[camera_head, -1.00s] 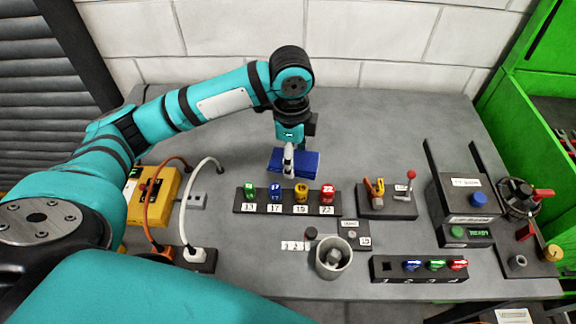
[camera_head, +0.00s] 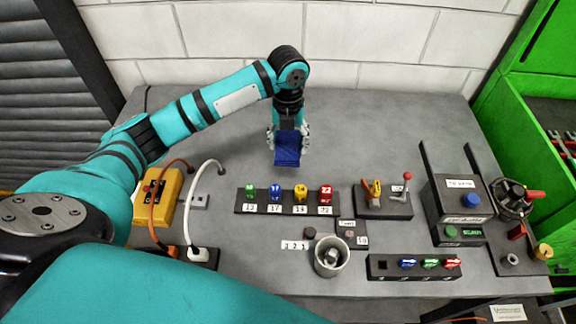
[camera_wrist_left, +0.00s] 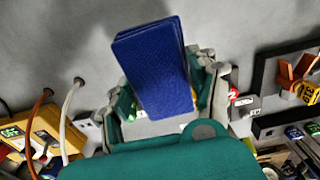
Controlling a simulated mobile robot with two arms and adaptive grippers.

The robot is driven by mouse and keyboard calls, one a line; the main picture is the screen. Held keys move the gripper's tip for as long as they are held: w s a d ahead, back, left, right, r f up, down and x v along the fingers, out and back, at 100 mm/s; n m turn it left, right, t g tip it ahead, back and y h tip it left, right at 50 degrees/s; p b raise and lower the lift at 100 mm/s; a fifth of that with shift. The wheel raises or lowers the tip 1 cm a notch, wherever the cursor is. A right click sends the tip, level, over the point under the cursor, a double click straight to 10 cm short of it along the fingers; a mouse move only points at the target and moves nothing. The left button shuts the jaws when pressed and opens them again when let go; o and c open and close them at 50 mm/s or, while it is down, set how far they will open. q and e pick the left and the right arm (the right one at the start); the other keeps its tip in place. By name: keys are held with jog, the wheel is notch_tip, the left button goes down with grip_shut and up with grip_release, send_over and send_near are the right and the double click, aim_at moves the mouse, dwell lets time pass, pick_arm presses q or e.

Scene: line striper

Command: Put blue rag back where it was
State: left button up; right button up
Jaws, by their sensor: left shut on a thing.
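The blue rag (camera_head: 287,152) is a folded dark blue cloth in my left gripper (camera_head: 288,135), above the back middle of the grey table (camera_head: 400,120). In the left wrist view the rag (camera_wrist_left: 157,68) stands out between the fingers of the left gripper (camera_wrist_left: 165,95), which are shut on it. In the head view its long side points toward the front. I cannot tell whether its lower edge touches the table. My right gripper is not in view.
A rack (camera_head: 287,209) with several coloured, numbered pieces stands in front of the rag. A yellow box (camera_head: 157,196) with cables is at the left. A grey cup (camera_head: 332,257), a block with levers (camera_head: 383,203) and a button box (camera_head: 460,200) stand right. The table's back is clear.

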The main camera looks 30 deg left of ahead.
aim_at(288, 170)
pick_arm(q)
notch_tip(288, 170, down, 8)
jog(key=shift+f+p, duration=0.15)
jog(key=shift+p, duration=0.85)
jog(key=shift+f, duration=0.3)
jog(key=shift+f, duration=0.15)
jog(key=o, duration=1)
